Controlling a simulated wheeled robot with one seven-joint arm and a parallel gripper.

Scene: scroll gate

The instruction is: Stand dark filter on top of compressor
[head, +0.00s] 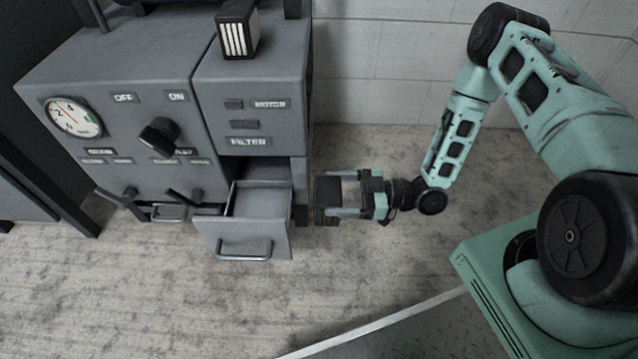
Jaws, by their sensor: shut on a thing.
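The compressor (115,65) is a grey cabinet on the left with a dial, a knob and labels. My gripper (336,194) is to the right of the cabinet, beside the open drawer and lower than the cabinet top. It is shut on a dark block, the dark filter (327,190), which sits between the two fingers. The finer detail of the filter is too small to tell. A black box with pale stripes (237,32), like another filter, stands upright on top of the compressor near its right side.
The drawer (258,200) under the FILTER label is pulled out and looks empty. Dark handles (185,195) stick out low on the cabinet front. Bare floor (390,270) lies right of the cabinet, before a pale block wall (400,50).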

